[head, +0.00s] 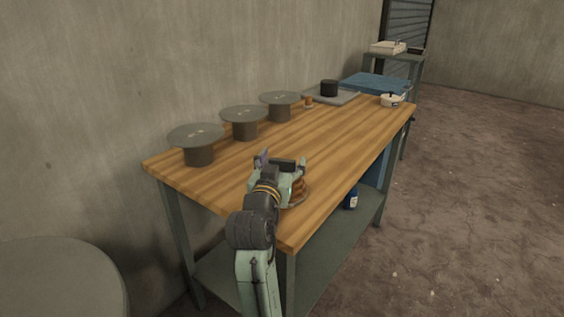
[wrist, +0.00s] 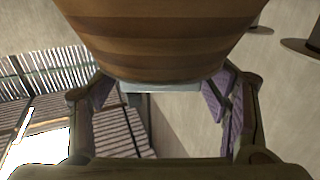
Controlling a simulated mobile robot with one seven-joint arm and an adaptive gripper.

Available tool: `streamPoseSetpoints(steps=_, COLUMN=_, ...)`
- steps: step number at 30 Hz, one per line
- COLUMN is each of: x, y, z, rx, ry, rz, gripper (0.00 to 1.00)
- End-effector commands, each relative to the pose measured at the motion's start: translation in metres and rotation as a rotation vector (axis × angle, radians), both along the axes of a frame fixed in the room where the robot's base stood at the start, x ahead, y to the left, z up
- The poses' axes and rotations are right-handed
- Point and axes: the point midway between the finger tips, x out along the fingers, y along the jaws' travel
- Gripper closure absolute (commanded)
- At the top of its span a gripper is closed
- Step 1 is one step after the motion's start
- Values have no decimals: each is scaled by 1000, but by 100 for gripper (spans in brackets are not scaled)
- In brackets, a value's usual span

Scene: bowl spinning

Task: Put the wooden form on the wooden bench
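The wooden form (head: 299,191), brown with darker bands, shows at the front part of the wooden bench (head: 335,138), partly hidden by my gripper (head: 283,161). I cannot tell whether its base touches the bench top. In the wrist view the form (wrist: 165,35) fills the upper middle, very close, narrowing towards the fingers. My gripper (wrist: 162,92) has its two fingers spread wide, one on each side of the form's narrow end. They look open; contact with the form is not clear.
Several grey round-topped stands (head: 245,118) line the wall side of the bench. A grey board with a black pot (head: 329,88), a white bowl (head: 391,100) and a blue tray (head: 375,83) are at the far end. The bench's middle is clear.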

Motion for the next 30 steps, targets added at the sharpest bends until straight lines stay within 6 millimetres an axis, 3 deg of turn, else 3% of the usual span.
streamPoseSetpoints(steps=13, x=-2, y=1, z=4, rx=0, ry=-1, rz=1, gripper=25)
streamPoseSetpoints(steps=17, x=-20, y=6, z=2, rx=1, ry=-2, rz=3, gripper=25)
streamPoseSetpoints(steps=26, x=-91, y=22, z=1, rx=1, ry=-2, rz=3, gripper=25)
streamPoseSetpoints(steps=30, x=-93, y=23, z=-2, rx=0, ry=-8, rz=-4, gripper=25)
